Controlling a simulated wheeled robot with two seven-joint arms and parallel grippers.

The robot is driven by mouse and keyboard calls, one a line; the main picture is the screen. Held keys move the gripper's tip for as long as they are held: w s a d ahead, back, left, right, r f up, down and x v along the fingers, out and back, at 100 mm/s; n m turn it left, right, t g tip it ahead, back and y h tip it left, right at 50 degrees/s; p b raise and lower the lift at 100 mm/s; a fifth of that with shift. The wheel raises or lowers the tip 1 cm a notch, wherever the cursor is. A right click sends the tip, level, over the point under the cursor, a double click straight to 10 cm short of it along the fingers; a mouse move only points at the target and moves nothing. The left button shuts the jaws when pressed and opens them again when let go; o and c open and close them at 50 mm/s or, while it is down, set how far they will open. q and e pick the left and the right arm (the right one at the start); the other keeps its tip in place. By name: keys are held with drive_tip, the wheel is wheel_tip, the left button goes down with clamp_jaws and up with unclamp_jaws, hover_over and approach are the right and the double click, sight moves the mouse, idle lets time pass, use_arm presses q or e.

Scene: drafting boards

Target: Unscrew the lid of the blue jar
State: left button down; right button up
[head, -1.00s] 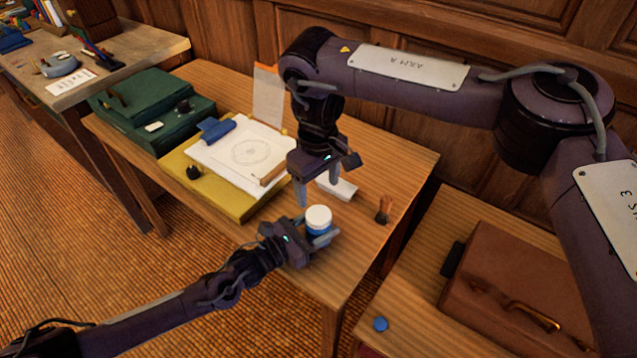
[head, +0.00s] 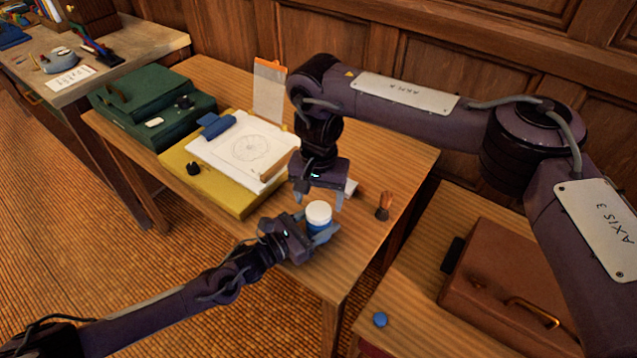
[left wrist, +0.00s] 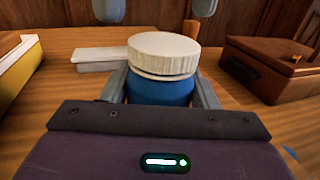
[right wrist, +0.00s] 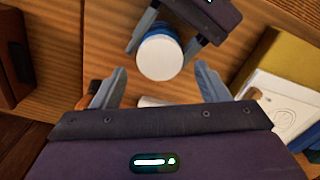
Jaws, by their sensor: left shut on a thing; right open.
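The blue jar (left wrist: 160,92) stands upright on the wooden table with its white ribbed lid (left wrist: 163,53) on top. My left gripper (head: 318,236) is shut around the jar's blue body, below the lid. In the head view the lid (head: 318,213) shows clearly, and most of the jar's body is hidden by the left fingers. My right gripper (head: 318,200) is open and empty, pointing down just above and behind the lid. In the right wrist view the lid (right wrist: 159,57) lies beyond and between the open fingertips, apart from them.
A brush (head: 385,205) stands right of the jar. A white block (left wrist: 103,58) lies behind it. A yellow drafting board (head: 215,190) with paper is to the left, near a green case (head: 150,105). A brown case (head: 510,290) sits on the right-hand table.

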sight(319, 210)
drive_tip(key=shift+f, duration=1.55)
